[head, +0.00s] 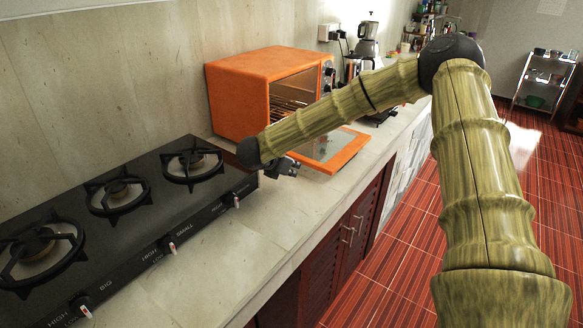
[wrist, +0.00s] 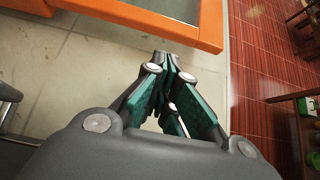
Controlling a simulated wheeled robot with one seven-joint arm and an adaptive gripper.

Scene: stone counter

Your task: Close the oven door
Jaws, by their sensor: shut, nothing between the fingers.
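The orange toaster oven (head: 240,92) stands on the stone counter against the wall in the head view. Its door (head: 345,154) is open and folded down, lying near the level of the counter with its glass facing up. In the wrist view, the orange frame of the door (wrist: 150,22) crosses the top, with part of its glass showing. My gripper (head: 288,167) is to the left of the door, low over the counter, and part of it is hidden by my arm. In the wrist view my gripper (wrist: 172,62) is shut and empty, its tips just short of the door's edge.
A black gas stove (head: 120,205) with several burners lies to the left of the oven. A coffee maker (head: 367,40) and other appliances stand behind it. The counter (head: 235,262) in front of the stove is clear. A shelf rack (head: 545,80) stands on the far floor.

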